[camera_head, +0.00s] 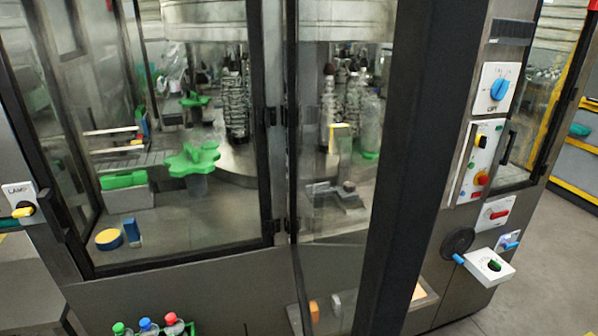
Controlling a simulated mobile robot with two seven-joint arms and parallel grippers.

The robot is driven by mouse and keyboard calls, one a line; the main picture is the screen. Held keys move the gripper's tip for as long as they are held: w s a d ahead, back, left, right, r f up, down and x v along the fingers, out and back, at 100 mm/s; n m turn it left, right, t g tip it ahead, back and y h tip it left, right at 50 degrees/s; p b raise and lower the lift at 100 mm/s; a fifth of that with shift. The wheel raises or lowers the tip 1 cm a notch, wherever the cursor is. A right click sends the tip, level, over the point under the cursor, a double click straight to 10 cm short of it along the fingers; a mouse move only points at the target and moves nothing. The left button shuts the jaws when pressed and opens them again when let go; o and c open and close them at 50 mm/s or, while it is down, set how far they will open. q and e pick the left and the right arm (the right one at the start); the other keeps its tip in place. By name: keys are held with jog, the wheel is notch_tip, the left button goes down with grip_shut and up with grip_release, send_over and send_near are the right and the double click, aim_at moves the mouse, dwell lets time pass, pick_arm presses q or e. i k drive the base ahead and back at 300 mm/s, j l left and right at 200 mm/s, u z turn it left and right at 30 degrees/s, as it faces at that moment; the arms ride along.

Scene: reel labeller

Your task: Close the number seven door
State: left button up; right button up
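A glass door with a thick dark frame (406,150) stands open in front of the machine. It swings out toward me from hinges beside the dark upright at the middle. Its clear pane shows the machine's inside behind it, and its lower end runs out of the picture. I see no number seven on it, so I cannot tell from a label that it is the number seven door. Neither of my grippers is in view.
A control panel (485,160) with knobs and buttons is right of the door. A handwheel (457,243) and a white box (490,266) stick out below it. Bottles with coloured caps (146,325) stand at bottom left. Grey floor (545,260) is clear at right.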

aim_at(436, 43)
jog(key=j+z, duration=0.35)
jog(key=j, duration=0.3)
jog(key=k+j+z, duration=0.2)
jog(key=z, duration=0.25)
jog(key=k+j+z, duration=0.2)
jog(key=z, duration=0.25)
jog(key=k+z, duration=0.4)
jog(key=i+j, duration=0.05)
jog(key=i, duration=0.05)
